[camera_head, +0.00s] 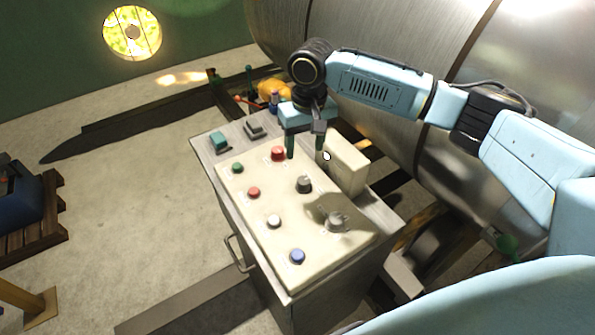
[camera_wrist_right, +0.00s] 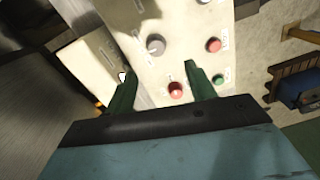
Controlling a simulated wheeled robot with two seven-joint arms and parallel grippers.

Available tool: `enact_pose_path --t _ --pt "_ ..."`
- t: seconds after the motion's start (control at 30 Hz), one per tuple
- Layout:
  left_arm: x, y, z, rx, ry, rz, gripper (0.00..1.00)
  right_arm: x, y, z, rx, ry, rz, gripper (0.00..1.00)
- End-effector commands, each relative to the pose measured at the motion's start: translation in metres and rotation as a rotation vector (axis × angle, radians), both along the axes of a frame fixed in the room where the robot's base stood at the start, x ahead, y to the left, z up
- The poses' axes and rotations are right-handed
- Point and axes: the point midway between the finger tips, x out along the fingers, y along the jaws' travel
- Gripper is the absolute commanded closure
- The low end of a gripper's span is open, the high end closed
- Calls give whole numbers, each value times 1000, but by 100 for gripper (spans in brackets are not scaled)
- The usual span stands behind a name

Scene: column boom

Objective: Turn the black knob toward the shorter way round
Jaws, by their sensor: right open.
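A dark grey-black round knob (camera_head: 304,184) stands on the cream panel (camera_head: 255,224) of a control cabinet. It also shows in the right wrist view (camera_wrist_right: 155,45), beyond my fingertips. A second, greyer knob (camera_head: 337,221) sits nearer on the panel, partly in shadow. Which way either knob points is too small to tell. My right gripper (camera_head: 305,150) is open, its green fingers pointing down over the far part of the panel, apart from the knob. In the right wrist view my right gripper (camera_wrist_right: 159,72) has nothing between its fingers. My left gripper is not in view.
Red button (camera_head: 278,153), green button (camera_head: 237,168), white button (camera_head: 273,221) and blue button (camera_head: 297,256) surround the knobs. A cream box (camera_head: 345,164) rises close to the right finger. A large metal tank (camera_head: 400,40) stands behind. Floor at left is mostly clear.

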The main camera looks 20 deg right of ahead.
Motion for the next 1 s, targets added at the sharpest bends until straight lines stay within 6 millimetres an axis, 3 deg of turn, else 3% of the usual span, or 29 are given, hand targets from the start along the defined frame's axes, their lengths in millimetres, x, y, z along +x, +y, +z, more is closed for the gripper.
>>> enact_pose_path --t 0.13,0.23,0.7,1.0 --pt "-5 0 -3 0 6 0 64 4 -10 5 -10 10 -38 45" --pt "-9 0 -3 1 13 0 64 4 -10 -3 -9 13 -40 45" --pt "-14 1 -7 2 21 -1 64 4 -6 -96 -9 11 -39 45" --pt "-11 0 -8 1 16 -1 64 4 -5 -124 -10 8 -37 45"
